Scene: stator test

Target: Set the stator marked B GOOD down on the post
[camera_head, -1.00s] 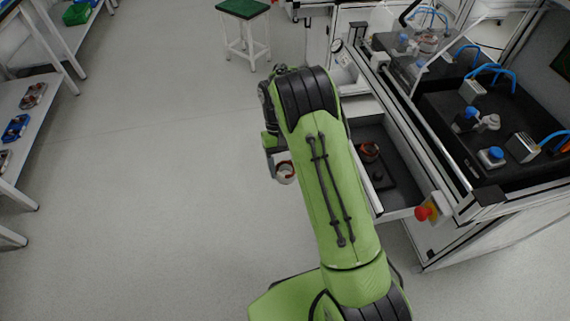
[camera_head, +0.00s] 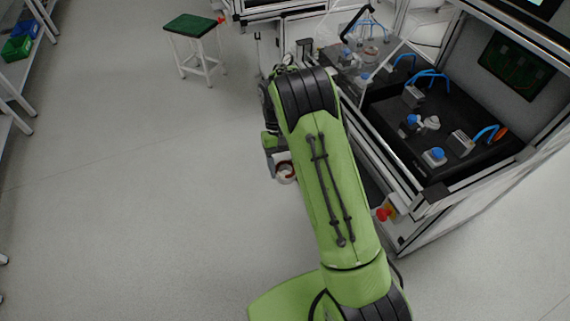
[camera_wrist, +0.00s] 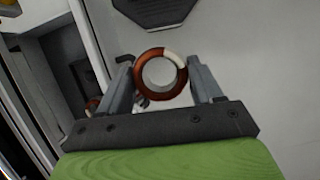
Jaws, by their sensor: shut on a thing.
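My gripper (camera_wrist: 163,80) is shut on a stator, a copper-brown ring with a pale segment (camera_wrist: 142,82), held between the two grey fingers in the wrist view. The stator also shows in the head view (camera_head: 285,172), just left of my green arm and above the floor. No B GOOD mark can be read on it. Another copper-coloured part (camera_wrist: 93,103) shows partly behind the left finger, by an open drawer (camera_wrist: 72,62). In the head view my arm hides most of that drawer. I cannot tell which thing is the post.
A machine bench with a black deck (camera_head: 455,105) stands at the right, carrying blue-topped fixtures and a pale round part (camera_head: 431,122). A red button (camera_head: 383,214) sits on its near corner. A green-topped stool (camera_head: 190,25) stands at the back. The floor at left is clear.

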